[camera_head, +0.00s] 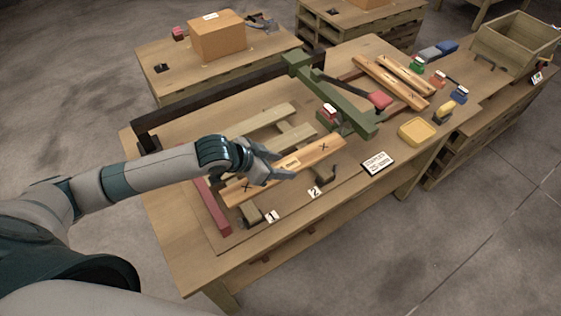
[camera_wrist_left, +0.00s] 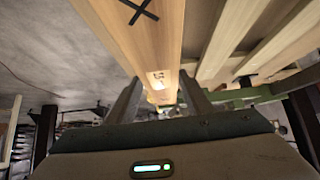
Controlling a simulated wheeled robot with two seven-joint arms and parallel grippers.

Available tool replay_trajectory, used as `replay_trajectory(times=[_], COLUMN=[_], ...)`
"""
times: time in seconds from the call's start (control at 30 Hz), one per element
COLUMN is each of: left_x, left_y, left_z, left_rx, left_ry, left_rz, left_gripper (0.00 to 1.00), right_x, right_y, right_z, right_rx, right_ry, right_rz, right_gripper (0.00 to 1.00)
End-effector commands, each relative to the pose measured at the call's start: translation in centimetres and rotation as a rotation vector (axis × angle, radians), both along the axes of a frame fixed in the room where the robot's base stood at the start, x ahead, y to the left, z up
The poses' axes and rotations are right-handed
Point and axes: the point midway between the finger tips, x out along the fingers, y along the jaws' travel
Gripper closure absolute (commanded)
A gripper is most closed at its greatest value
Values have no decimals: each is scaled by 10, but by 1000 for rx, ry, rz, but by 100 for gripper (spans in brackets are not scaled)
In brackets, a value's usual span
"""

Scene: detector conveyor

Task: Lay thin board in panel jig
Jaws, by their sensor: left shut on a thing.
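A thin wooden board (camera_head: 312,156) with black X marks and a small label lies lengthwise across the front of the panel jig (camera_head: 213,207). My left gripper (camera_head: 284,168) is shut on this board near its middle. In the left wrist view the board (camera_wrist_left: 150,45) runs between the two fingers (camera_wrist_left: 165,100). I cannot tell if the board touches the jig supports beneath it. The jig shows pale wooden slats (camera_head: 262,122), a red stop (camera_head: 212,206) at its left end and a dark rail (camera_head: 230,91) along its back. My right gripper is not in view.
A green beam (camera_head: 335,93) crosses the table right of the held board. Two more boards (camera_head: 392,80) lie beyond it, with a yellow tray (camera_head: 418,131) and a sign (camera_head: 377,162) nearby. Number cards (camera_head: 314,192) stand at the front. A carton (camera_head: 216,37) sits on another table.

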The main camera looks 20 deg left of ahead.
Motion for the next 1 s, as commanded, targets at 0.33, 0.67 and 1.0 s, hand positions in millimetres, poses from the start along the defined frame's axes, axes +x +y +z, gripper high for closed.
replay_trajectory(times=[0.33, 0.67, 1.0], left_x=[0, 0, 0], left_y=[0, 0, 0], left_z=[-25, -28, -28], left_rx=[0, 0, 0], left_ry=[-1, -1, -1], left_rz=[-1, -1, -1], left_gripper=[80, 80, 80], right_x=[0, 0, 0], right_y=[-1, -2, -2], right_z=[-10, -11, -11], right_rx=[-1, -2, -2], right_ry=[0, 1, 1], right_rz=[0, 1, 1], right_gripper=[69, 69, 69])
